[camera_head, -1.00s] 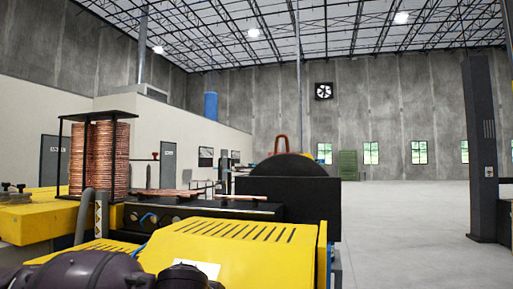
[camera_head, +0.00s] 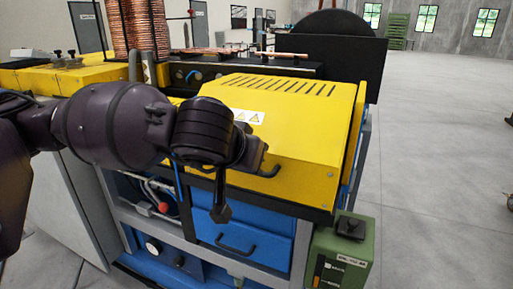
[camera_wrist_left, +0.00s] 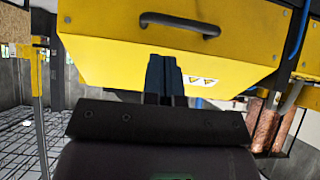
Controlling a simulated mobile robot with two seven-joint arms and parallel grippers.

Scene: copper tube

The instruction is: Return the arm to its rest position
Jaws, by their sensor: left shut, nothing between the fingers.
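My left arm comes in from the left in the head view, in front of the yellow machine cover (camera_head: 290,110). My left gripper (camera_head: 221,213) hangs down in front of the machine's blue drawer front (camera_head: 262,230). In the left wrist view its two dark fingers (camera_wrist_left: 165,75) are together with nothing between them. They show against the yellow cover (camera_wrist_left: 100,62) with its black handle (camera_wrist_left: 180,24). I cannot tell the exact gap to the machine. My right gripper is not in view.
Copper coils (camera_head: 140,27) stand at the back left, and a copper tube (camera_head: 275,54) lies along the machine's top. A green box (camera_head: 340,255) sits at the machine's lower right corner. The concrete floor (camera_head: 440,170) on the right is largely clear.

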